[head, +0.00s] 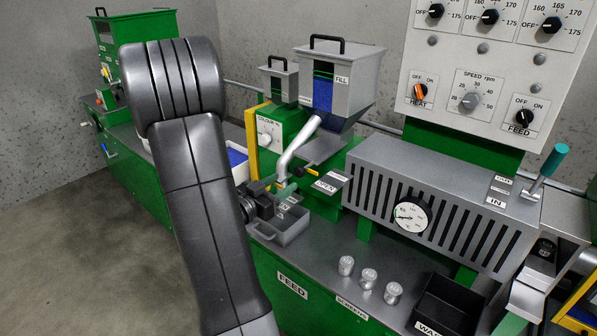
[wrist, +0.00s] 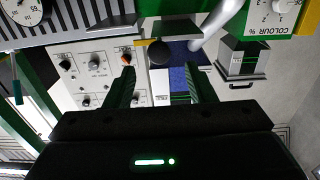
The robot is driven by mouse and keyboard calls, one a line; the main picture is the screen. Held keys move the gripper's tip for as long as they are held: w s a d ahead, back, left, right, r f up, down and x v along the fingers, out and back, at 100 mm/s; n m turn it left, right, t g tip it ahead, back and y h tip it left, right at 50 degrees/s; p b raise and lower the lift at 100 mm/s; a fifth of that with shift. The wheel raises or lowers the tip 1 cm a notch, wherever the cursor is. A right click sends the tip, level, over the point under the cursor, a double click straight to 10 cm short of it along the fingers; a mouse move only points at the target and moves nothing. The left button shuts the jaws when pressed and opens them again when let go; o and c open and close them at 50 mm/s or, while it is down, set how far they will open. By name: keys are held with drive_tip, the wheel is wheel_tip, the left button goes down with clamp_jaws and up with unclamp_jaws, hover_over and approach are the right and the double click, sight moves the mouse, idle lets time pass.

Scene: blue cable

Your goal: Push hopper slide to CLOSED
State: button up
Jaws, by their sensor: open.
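The hopper (head: 338,98) is a grey box with blue pellets in its window, marked FILL. Under its outlet is the flat hopper slide, with a dark knob (head: 299,172) on a yellow stem. A grey plate marked OPEN (head: 327,185) lies just right of the stem. My gripper (head: 288,185) is open and empty, close to the knob on its left and near side. In the wrist view, upside down, the green fingers (wrist: 160,75) are spread, and the round dark knob (wrist: 158,51) shows between and beyond their tips. I cannot tell whether they touch it.
A slanted pale pipe (head: 298,143) passes close above my gripper. A grey tray (head: 283,228) stands below it. The slotted grey housing (head: 440,200) with a gauge is to the right. Several small metal cups (head: 368,278) and a black bin (head: 447,303) stand on the front ledge.

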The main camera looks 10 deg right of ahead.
approach(313, 162)
drive_tip(key=x, duration=0.4)
drive_tip(key=shift+w+f+p, duration=0.15)
drive_tip(key=shift+f+p, duration=0.05)
drive_tip(key=shift+p, duration=0.1)
clamp_jaws()
drive_tip(key=x, duration=0.6)
drive_tip(key=shift+d, duration=0.1)
drive_tip(key=shift+r, duration=0.1)
